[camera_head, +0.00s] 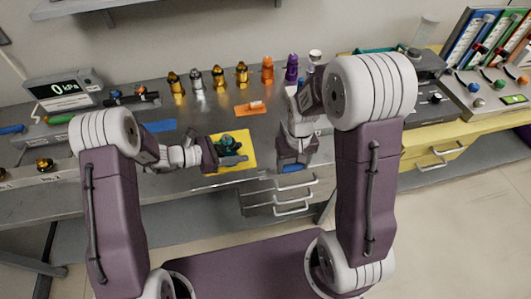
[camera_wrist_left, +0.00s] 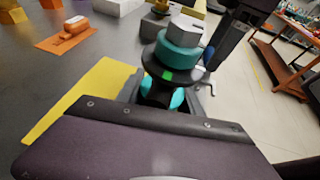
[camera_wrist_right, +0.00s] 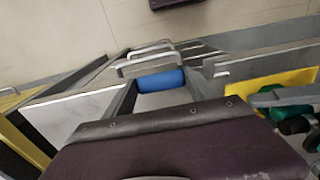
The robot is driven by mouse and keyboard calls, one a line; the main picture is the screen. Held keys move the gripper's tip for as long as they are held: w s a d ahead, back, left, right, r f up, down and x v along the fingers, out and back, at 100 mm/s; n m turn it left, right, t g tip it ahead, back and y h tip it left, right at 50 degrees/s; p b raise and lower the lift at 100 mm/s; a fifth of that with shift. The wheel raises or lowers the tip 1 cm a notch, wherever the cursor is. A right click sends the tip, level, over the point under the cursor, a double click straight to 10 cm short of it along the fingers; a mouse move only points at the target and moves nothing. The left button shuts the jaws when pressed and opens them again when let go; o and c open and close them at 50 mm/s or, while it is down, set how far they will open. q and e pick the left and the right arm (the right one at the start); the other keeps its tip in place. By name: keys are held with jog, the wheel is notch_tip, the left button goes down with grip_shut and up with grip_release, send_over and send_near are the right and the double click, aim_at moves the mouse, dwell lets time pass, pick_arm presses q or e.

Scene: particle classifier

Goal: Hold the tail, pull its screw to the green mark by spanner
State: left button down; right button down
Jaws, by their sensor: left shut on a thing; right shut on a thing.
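The tail is a teal and black round part (camera_head: 227,141) above the yellow mat (camera_head: 244,162). My left gripper (camera_head: 230,150) is shut on it. In the left wrist view the tail (camera_wrist_left: 180,55) has a black flange with a green mark (camera_wrist_left: 168,76) facing the camera; a grey block-like piece (camera_wrist_left: 190,32) shows just behind its top. My right gripper (camera_head: 292,163) is at the bench's front edge, right of the mat. It is shut on a blue-handled tool (camera_wrist_right: 161,80), apparently the spanner; its head is not clear. The tool and tail look apart.
An orange mat (camera_head: 250,108) with a small part lies behind. Several brass, silver, orange and purple fittings (camera_head: 243,73) stand along the back. A pressure display (camera_head: 62,90) is at the left. Drawers with handles (camera_head: 292,205) are below my right gripper.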

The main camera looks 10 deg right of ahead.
jog(key=w+a+r, duration=0.2)
jog(key=w+r, duration=0.1)
jog(key=r, duration=0.5)
jog(key=w+a+r, duration=0.2)
jog(key=w+r, duration=0.2)
jog(key=r, duration=0.5)
jog(key=shift+r, duration=0.15)
jog(key=f, duration=0.1)
jog(key=a+f, duration=0.1)
jog(key=f, duration=0.3)
jog(key=shift+w+a, duration=0.1)
jog(key=shift+a, duration=0.3)
jog(key=shift+w+f, duration=0.1)
jog(key=shift+w, duration=0.1)
jog(key=shift+a, duration=0.65)
